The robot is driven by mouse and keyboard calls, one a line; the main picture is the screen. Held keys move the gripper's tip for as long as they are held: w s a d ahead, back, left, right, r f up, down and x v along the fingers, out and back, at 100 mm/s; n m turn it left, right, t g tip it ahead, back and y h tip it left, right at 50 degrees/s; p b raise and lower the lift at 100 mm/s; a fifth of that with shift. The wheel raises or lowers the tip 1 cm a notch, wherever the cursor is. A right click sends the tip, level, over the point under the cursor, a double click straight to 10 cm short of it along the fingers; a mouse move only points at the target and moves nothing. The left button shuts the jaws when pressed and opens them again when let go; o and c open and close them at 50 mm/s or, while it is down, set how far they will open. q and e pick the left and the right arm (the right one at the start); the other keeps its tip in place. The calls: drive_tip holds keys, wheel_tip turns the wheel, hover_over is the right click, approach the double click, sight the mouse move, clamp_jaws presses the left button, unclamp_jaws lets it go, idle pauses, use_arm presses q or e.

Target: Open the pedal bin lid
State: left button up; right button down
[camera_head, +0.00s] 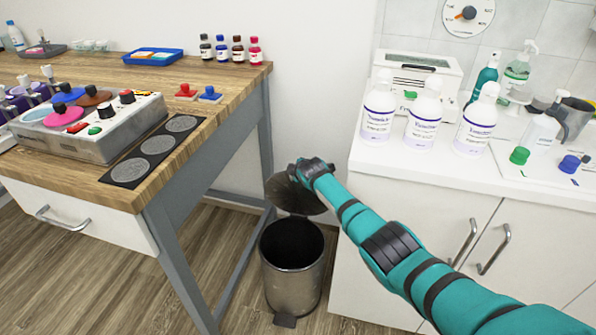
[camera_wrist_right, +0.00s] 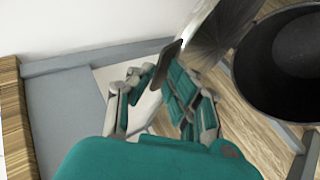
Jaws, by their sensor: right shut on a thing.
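The pedal bin (camera_head: 290,280) is a metal cylinder standing on the floor between the wooden table and the white cabinet. Its dark inside shows, and it also shows in the right wrist view (camera_wrist_right: 290,65). The round grey lid (camera_head: 288,197) stands raised and tilted up at the bin's back. The pedal (camera_head: 285,321) is at the bin's front foot. My right gripper (camera_head: 300,172) is at the lid's upper edge. In the right wrist view, its fingers (camera_wrist_right: 162,85) are closed around a dark tab at the edge of the lid (camera_wrist_right: 215,38). My left gripper is not in view.
The wooden table (camera_head: 225,85) with its grey legs stands left of the bin. The white cabinet (camera_head: 400,215), with several bottles on top, stands close on the right. The wall is right behind the lid. Floor (camera_head: 100,285) is clear at the front left.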

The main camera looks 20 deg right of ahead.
drive_tip(key=shift+d+r, duration=0.1)
drive_tip(key=shift+r, duration=0.05)
drive_tip(key=c, duration=1.6)
unclamp_jaws()
drive_tip(key=shift+o, duration=0.5)
drive_tip(key=shift+s, duration=0.1)
drive_tip(key=v, duration=0.7)
drive_tip(key=shift+s, duration=0.15)
